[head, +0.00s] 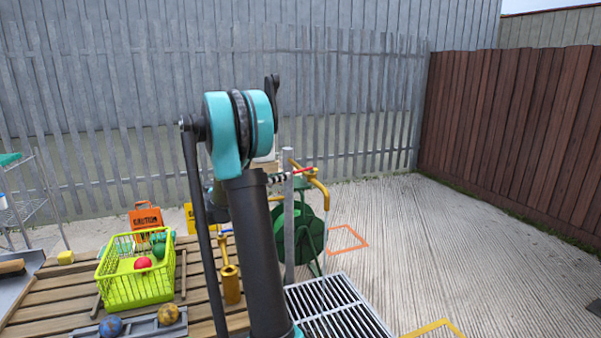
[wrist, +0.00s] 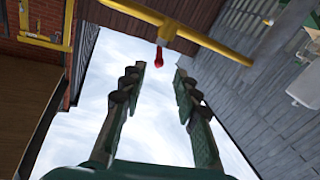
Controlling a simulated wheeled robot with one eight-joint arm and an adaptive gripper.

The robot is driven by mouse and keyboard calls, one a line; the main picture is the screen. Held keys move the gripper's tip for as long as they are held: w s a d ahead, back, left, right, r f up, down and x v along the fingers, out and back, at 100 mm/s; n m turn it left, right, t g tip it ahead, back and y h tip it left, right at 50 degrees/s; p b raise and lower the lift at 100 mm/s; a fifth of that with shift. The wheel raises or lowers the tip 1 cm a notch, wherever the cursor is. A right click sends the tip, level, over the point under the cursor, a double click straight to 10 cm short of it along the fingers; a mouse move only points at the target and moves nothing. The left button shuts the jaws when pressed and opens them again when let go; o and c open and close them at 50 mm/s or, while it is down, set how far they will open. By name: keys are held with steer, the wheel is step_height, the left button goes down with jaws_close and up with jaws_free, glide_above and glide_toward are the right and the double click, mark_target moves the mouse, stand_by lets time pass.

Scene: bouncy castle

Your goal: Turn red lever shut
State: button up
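The red lever (wrist: 159,57) shows end-on in the wrist view, on a yellow pipe (wrist: 215,47) that crosses the top of the picture. My gripper (wrist: 158,78) is open, with one finger on each side and nothing between them. The lever appears just beyond the fingertips, near the middle of the gap, and looks apart from both fingers. In the head view the red lever (head: 303,170) is a small red bar by the top of the yellow pipe (head: 322,188), right of my arm. My arm hides most of the gripper there.
A grey post (head: 288,220) and a green hose reel (head: 312,232) stand close by the pipe. A slatted table at left carries a lime basket (head: 138,290), balls and a yellow tool (head: 230,283). A metal grate (head: 335,308) lies right of it. Concrete ground at right is mostly clear.

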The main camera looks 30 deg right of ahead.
mark_target(302, 171)
steer(key=d, duration=1)
steer(key=shift+w+d, duration=0.1)
steer(key=shift+w, duration=0.15)
steer(key=shift+c, duration=0.6)
jaws_close()
